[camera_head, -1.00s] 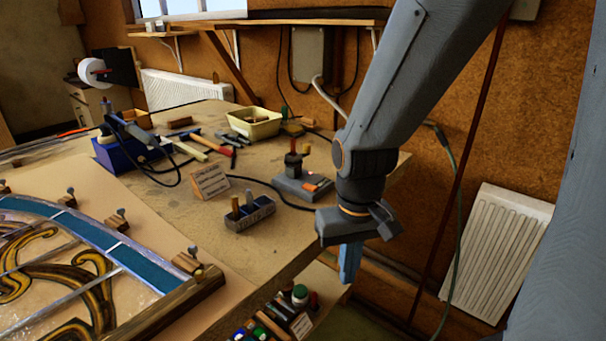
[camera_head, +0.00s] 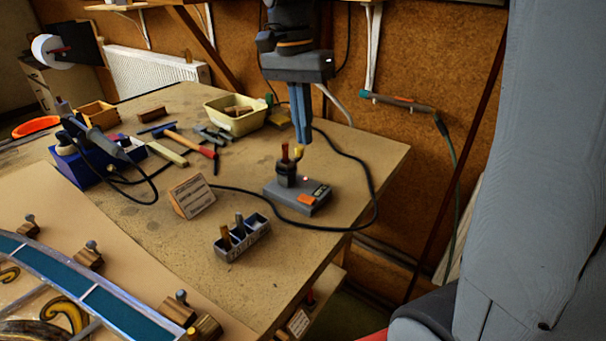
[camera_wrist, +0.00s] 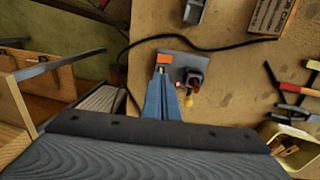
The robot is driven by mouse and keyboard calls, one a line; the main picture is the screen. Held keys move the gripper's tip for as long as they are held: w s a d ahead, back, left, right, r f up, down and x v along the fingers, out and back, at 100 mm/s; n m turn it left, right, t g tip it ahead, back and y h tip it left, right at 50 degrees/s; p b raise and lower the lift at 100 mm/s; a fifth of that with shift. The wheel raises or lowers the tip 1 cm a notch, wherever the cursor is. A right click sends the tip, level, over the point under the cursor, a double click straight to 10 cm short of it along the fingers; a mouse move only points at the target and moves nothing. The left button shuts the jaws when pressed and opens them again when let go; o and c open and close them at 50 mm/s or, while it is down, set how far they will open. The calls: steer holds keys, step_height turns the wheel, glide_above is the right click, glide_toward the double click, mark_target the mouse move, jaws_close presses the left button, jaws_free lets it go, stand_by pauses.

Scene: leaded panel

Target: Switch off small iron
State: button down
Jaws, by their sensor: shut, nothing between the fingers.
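The small iron (camera_head: 286,165) stands upright in a grey base (camera_head: 290,196) near the right end of the bench. The base has an orange switch (camera_head: 307,199) on its front right part, and a small red light glows on it. My gripper (camera_head: 304,141) is shut and empty, with blue fingers pointing down above the base, apart from it. In the wrist view the base (camera_wrist: 184,62), its orange switch (camera_wrist: 164,58) and the dark iron (camera_wrist: 193,78) show just beyond my fingertips (camera_wrist: 161,76). The switch's on or off position is too small to tell.
A black cord (camera_head: 366,165) loops around the base. A grey holder (camera_head: 243,238), a card sign (camera_head: 192,196) and a cream bin (camera_head: 236,117) stand nearby. A blue stand with another tool (camera_head: 90,160) is at left. The leaded panel (camera_head: 90,290) lies at front left.

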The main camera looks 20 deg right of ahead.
steer(key=shift+a, duration=0.25)
steer(key=shift+s+f, duration=0.1)
steer(key=shift+f, duration=0.05)
steer(key=p, duration=0.3)
glide_toward(310, 200)
steer(key=f, duration=0.6)
steer(key=shift+s+d+f, duration=0.15)
steer(key=shift+s+f, duration=0.05)
steer(key=shift+s, duration=0.15)
steer(key=shift+d, duration=0.1)
